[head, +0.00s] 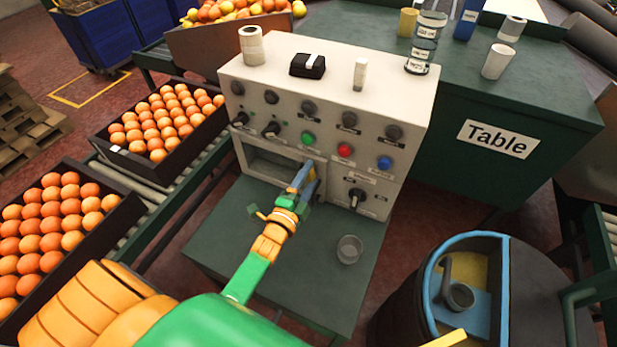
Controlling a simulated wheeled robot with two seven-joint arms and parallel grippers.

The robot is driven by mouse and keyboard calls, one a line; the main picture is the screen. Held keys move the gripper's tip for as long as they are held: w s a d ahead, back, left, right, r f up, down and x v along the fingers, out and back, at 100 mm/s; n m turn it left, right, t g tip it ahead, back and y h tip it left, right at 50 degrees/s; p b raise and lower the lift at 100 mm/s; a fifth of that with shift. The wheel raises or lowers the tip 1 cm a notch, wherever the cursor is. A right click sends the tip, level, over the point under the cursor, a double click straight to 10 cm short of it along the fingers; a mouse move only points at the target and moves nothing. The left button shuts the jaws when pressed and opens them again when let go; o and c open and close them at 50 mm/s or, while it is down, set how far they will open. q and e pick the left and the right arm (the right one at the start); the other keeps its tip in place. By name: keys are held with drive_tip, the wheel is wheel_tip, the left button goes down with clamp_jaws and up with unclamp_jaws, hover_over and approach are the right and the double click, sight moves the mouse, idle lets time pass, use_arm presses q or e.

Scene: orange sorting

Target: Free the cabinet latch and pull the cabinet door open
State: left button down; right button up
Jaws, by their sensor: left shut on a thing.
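The cream cabinet (328,95) stands on the green bench, its front set with knobs and coloured buttons. A rectangular opening (270,168) shows low on the left of its front, with a grey inside. The cabinet door (319,168) seems to stand swung out at the opening's right side, seen nearly edge-on. My left gripper (303,181) is shut at that door; its fingers hide the exact part held. A black turn-knob, perhaps the latch (356,197), sits right of the opening, apart from the gripper. My right gripper is out of view.
Crates of oranges (117,151) line the conveyor at left. A round blue-rimmed bin (431,290) stands at lower right.

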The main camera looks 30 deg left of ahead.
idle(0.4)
use_arm(q)
drive_tip(key=s+a+m+h, duration=0.1)
drive_tip(key=s+m+h, duration=0.1)
drive_tip(key=s, duration=0.3)
drive_tip(key=s+a+m+h+p, duration=0.1)
drive_tip(key=s+a+m+h, duration=0.1)
drive_tip(key=s+h, duration=0.2)
drive_tip(key=shift+s+a+g, duration=0.25)
drive_tip(key=shift+s+g, duration=0.05)
drive_tip(key=shift+s, duration=0.65)
drive_tip(key=c, duration=0.6)
unclamp_jaws()
drive_tip(key=o, duration=0.4)
drive_tip(key=shift+s+a, duration=0.15)
drive_tip(key=shift+o, duration=0.2)
